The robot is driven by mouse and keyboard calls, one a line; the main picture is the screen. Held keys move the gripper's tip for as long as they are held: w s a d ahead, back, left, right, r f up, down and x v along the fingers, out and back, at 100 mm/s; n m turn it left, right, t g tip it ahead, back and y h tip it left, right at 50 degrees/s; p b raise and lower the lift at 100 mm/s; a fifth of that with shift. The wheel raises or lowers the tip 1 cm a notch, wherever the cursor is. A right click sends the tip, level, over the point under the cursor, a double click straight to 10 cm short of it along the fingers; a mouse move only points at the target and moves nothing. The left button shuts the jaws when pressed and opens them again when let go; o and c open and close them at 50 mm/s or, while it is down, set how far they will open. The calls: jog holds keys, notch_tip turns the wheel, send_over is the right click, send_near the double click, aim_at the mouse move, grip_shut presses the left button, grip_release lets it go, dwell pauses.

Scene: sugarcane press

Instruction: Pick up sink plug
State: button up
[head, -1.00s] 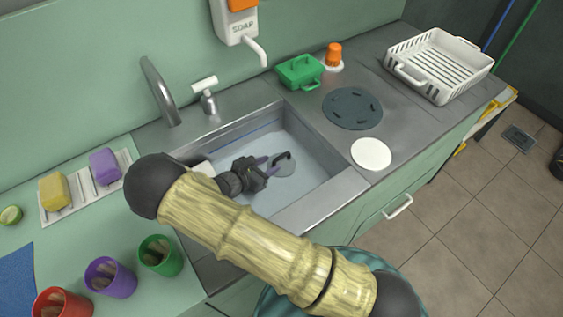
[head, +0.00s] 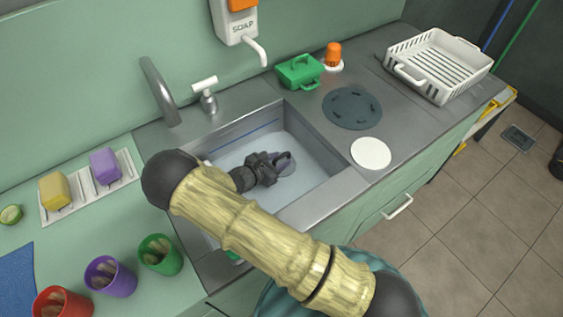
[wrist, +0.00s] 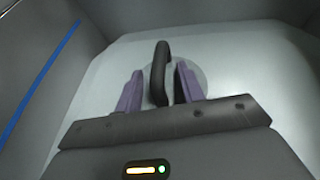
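The sink plug is a grey disc with a dark arched handle, on the floor of the sink (head: 225,153). In the head view the plug (head: 288,167) is partly covered by my gripper (head: 280,163). In the wrist view the plug's handle (wrist: 159,72) stands between the two purple fingers of my gripper (wrist: 158,88), with the disc (wrist: 190,75) behind it. The fingers are open, with a gap visible on the left of the handle and a smaller one on the right.
The metal sink walls surround my gripper; a blue line (wrist: 38,82) runs along one wall. A faucet (head: 160,92) and a white-handled tap (head: 206,95) stand behind the sink. A white disc (head: 371,153) and green box (head: 299,71) lie to the right.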

grip_shut()
jog(key=shift+r, duration=0.1)
notch_tip(320, 180, up, 10)
jog(key=shift+f+p, duration=0.1)
jog(key=shift+p, duration=0.3)
dwell(0.6)
